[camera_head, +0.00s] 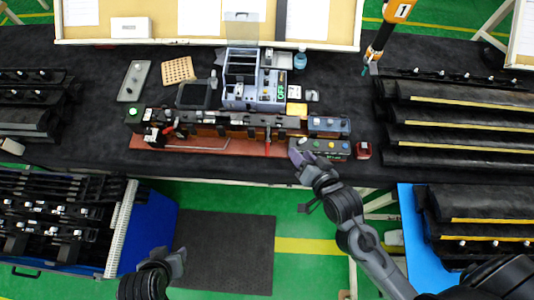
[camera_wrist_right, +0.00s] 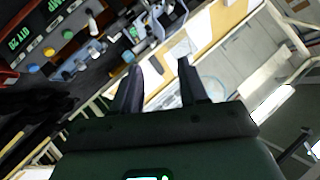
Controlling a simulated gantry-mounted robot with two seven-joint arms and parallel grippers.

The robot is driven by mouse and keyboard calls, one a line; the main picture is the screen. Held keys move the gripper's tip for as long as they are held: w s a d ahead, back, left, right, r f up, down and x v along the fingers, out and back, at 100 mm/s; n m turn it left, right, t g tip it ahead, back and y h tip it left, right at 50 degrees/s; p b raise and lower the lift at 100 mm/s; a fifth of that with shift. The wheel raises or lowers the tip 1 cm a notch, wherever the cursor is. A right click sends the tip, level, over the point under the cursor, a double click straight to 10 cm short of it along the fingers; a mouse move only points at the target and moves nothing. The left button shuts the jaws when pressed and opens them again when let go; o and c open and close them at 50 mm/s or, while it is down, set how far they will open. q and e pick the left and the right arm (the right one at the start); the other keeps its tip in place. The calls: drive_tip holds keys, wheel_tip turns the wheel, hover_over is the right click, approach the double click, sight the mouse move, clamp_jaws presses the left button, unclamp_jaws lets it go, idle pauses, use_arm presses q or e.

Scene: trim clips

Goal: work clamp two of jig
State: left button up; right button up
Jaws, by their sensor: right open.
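The jig (camera_head: 215,142) is a long reddish-brown base with black fixtures, lying along the table's front edge. One red clamp handle (camera_head: 168,130) shows near its left end and another red handle (camera_head: 267,142) right of its middle; I cannot tell which is clamp two. My right gripper (camera_head: 298,160) is at the table's front edge, by the left end of the button box, apart from the red handles. In the right wrist view its fingers (camera_wrist_right: 160,66) are apart with nothing between them. My left gripper (camera_head: 178,258) is low, over the floor; its opening is unclear.
A button box (camera_head: 322,147) is at the jig's right end, with a small red object (camera_head: 362,150) beside it. A grey organiser (camera_head: 240,85) stands behind the jig. Black trim parts fill racks at right (camera_head: 460,115) and a blue bin (camera_head: 150,235) at left.

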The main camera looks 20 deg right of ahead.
wheel_tip(320, 180, down, 11)
drive_tip(key=w+a+m+t+b, duration=0.25)
drive_tip(key=m+t+b, duration=0.2)
drive_tip(key=b, duration=0.75)
drive_tip(key=n+t+b, duration=0.1)
drive_tip(key=n+b, duration=0.1)
drive_tip(key=b, duration=1.1)
approach(267, 150)
use_arm(q)
wheel_tip(267, 150, down, 28)
drive_tip(key=shift+f, duration=0.2)
use_arm(e)
drive_tip(key=shift+m, duration=0.25)
drive_tip(key=w, duration=0.6)
drive_tip(key=w+f, duration=0.1)
drive_tip(key=w, duration=0.2)
drive_tip(key=shift+w+a+f, duration=0.15)
drive_tip(key=shift+w, duration=0.25)
drive_tip(key=shift+c, duration=1.3)
clamp_jaws()
